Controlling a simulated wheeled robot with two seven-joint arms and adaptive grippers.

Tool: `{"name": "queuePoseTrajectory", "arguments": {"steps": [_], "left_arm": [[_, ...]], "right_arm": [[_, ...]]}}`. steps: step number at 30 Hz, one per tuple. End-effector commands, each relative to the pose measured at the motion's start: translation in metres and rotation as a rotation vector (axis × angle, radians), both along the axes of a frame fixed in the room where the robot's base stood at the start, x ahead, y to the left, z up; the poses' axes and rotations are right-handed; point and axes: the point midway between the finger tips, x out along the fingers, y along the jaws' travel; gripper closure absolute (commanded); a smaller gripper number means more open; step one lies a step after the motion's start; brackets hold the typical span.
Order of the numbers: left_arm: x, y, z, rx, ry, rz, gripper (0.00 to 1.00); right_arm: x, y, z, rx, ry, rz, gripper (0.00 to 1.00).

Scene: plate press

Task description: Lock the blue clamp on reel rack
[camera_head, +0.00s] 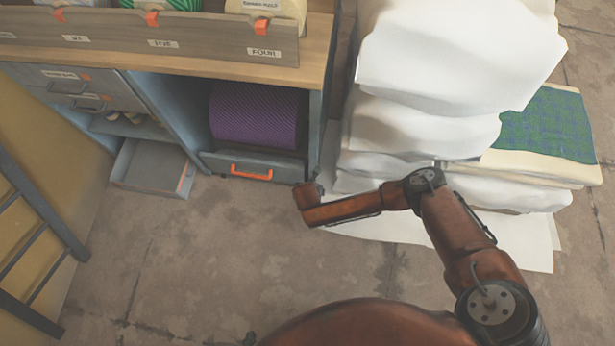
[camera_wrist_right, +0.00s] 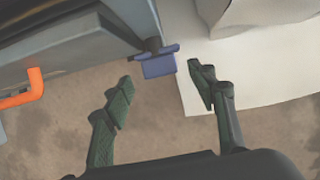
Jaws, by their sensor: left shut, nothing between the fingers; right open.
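The blue clamp (camera_wrist_right: 158,66) shows in the right wrist view at the lower corner of the grey-blue reel rack (camera_wrist_right: 75,45). Its flat blue tab sticks out beside the rack's corner. My right gripper (camera_wrist_right: 162,88) is open and empty, with its dark green fingers on either side of the clamp in that view and apart from it. In the head view my right wrist is at the rack's front right corner, and I cannot make out its fingers or the clamp. Only a small dark tip of my left gripper (camera_head: 249,339) shows at the bottom edge; it is shut and empty.
A purple reel (camera_head: 254,114) sits in the rack above a drawer with an orange handle (camera_head: 251,172). Stacked white sheets (camera_head: 415,130) stand close on the rack's right. An open grey drawer (camera_head: 150,166) juts out at left. The floor in front is clear.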

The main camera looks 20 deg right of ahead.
Motion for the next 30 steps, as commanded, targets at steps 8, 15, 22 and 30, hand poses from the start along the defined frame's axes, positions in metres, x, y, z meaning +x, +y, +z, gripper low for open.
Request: {"name": "queuePoseTrajectory", "arguments": {"steps": [8, 15, 22, 30], "left_arm": [[-0.002, 0.006, -0.021, 0.015, -0.069, -0.003, 1.00], [-0.001, 0.007, -0.021, 0.017, -0.087, -0.004, 1.00], [-0.001, 0.007, -0.021, 0.018, -0.086, -0.004, 1.00], [-0.001, 0.007, -0.021, 0.018, -0.086, -0.004, 1.00]], "right_arm": [[0.006, -0.005, -0.020, -0.002, 0.001, -0.001, 0.48], [0.008, -0.005, -0.020, -0.001, -0.002, -0.001, 0.48], [0.008, -0.005, -0.020, 0.000, -0.001, -0.001, 0.54], [0.007, -0.005, -0.020, 0.000, -0.001, -0.001, 0.73]]}}
